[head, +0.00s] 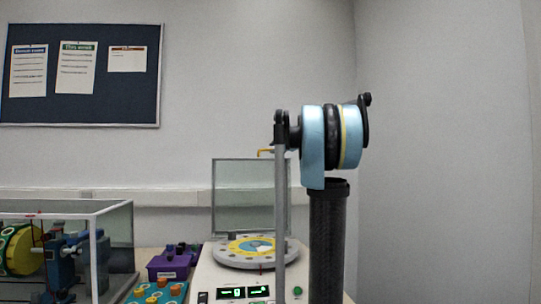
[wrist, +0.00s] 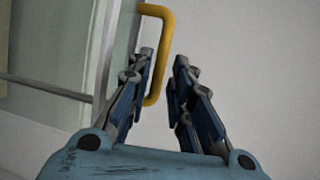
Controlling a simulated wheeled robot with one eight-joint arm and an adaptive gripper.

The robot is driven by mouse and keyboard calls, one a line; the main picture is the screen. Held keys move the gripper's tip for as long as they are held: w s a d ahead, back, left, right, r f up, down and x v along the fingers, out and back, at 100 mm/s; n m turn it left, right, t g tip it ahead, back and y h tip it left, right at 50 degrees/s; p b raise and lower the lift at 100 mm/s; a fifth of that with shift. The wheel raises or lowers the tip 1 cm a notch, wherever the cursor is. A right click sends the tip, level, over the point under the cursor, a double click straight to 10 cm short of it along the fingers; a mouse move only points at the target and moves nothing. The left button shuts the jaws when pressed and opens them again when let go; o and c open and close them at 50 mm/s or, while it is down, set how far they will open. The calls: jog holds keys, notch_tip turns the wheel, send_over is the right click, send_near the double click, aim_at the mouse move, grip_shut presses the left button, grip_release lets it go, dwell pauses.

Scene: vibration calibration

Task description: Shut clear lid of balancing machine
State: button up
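The balancing machine (head: 222,279) is a pale cabinet with a round grey, yellow and blue disc (head: 255,252) on top. Its clear lid (head: 232,195) stands upright at the back, open. A yellow handle (head: 266,152) is at the lid's top edge, partly hidden by my arm. In the wrist view, the lid's pane and frame (wrist: 55,88) are at left, and the yellow handle (wrist: 168,45) projects from it. My gripper (wrist: 164,58) is open; the handle's bar appears between its fingertips, near the left finger. Contact is unclear. My gripper is hidden in the head view.
A clear-walled case (head: 117,235) with a yellow wheel and blue machinery stands at left. A purple box (head: 168,265) and a teal tray (head: 160,292) with orange parts sit between it and the machine. A notice board (head: 85,110) hangs on the back wall.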

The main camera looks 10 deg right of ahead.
jog(key=x, duration=0.5)
jog(key=shift+w+a+f, duration=0.15)
jog(key=shift+w, duration=0.1)
grip_shut()
